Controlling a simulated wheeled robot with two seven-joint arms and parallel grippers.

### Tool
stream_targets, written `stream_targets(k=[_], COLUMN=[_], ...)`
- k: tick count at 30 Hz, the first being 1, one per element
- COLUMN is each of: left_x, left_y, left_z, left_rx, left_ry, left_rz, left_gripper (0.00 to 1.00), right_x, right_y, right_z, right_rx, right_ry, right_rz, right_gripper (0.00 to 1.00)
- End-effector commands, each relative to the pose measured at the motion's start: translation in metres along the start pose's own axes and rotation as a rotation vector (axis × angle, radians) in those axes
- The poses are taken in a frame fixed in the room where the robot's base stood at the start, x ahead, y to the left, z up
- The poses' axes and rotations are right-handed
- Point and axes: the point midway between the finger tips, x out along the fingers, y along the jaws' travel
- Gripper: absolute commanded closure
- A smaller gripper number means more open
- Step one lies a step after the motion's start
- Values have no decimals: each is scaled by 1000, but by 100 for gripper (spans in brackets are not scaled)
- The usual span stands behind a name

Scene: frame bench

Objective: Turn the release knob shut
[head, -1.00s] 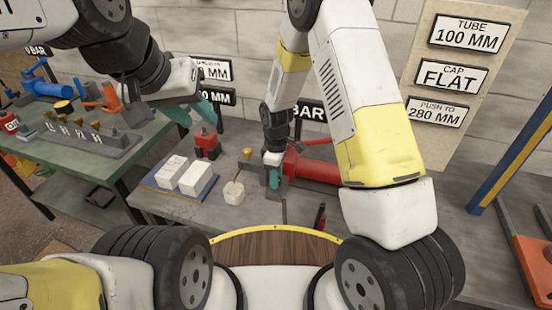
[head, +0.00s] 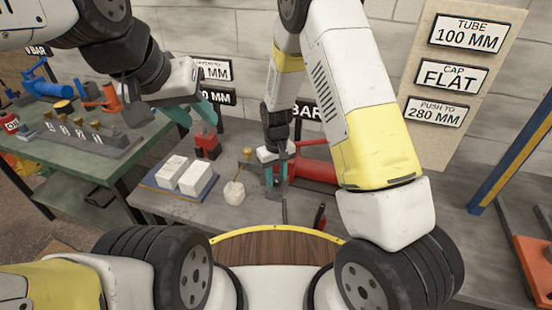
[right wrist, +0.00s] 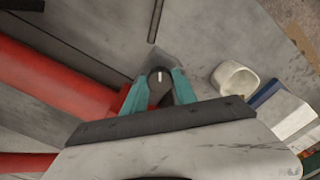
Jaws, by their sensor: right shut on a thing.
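The release knob (right wrist: 160,77) is a small dark round knob with a white mark, in the right wrist view. It sits at the end of a red cylinder (right wrist: 55,80), which also lies on the grey bench in the head view (head: 312,172). My right gripper (right wrist: 158,88) has its teal fingers on either side of the knob and is shut on it. In the head view the right gripper (head: 275,174) points down at the cylinder's left end, and the knob is hidden there. My left gripper (head: 196,114) is empty above the back of the bench, its teal fingers apart.
Two white blocks in a blue-edged tray (head: 155,184), a red-and-black item (head: 207,144) and a whitish cup (head: 234,192) stand left of the right gripper. A green bench (head: 75,180) is further left. A sign board (head: 440,145) stands at the right.

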Motion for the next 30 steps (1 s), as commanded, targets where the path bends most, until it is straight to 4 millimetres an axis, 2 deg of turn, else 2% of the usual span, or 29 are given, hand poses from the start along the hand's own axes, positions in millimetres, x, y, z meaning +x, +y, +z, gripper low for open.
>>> stream_targets(k=[15,21,30], left_x=[0,0,0], left_y=[0,0,0], left_z=[0,0,0], left_rx=[0,0,0], left_ry=[0,0,0], left_rz=[0,0,0], left_gripper=[64,64,64], right_x=[0,0,0], right_y=[-1,0,0], right_z=[-1,-1,-1], right_rx=[427,524,582], right_ry=[1,1,1], right_rz=[0,0,0], right_gripper=[100,100,100])
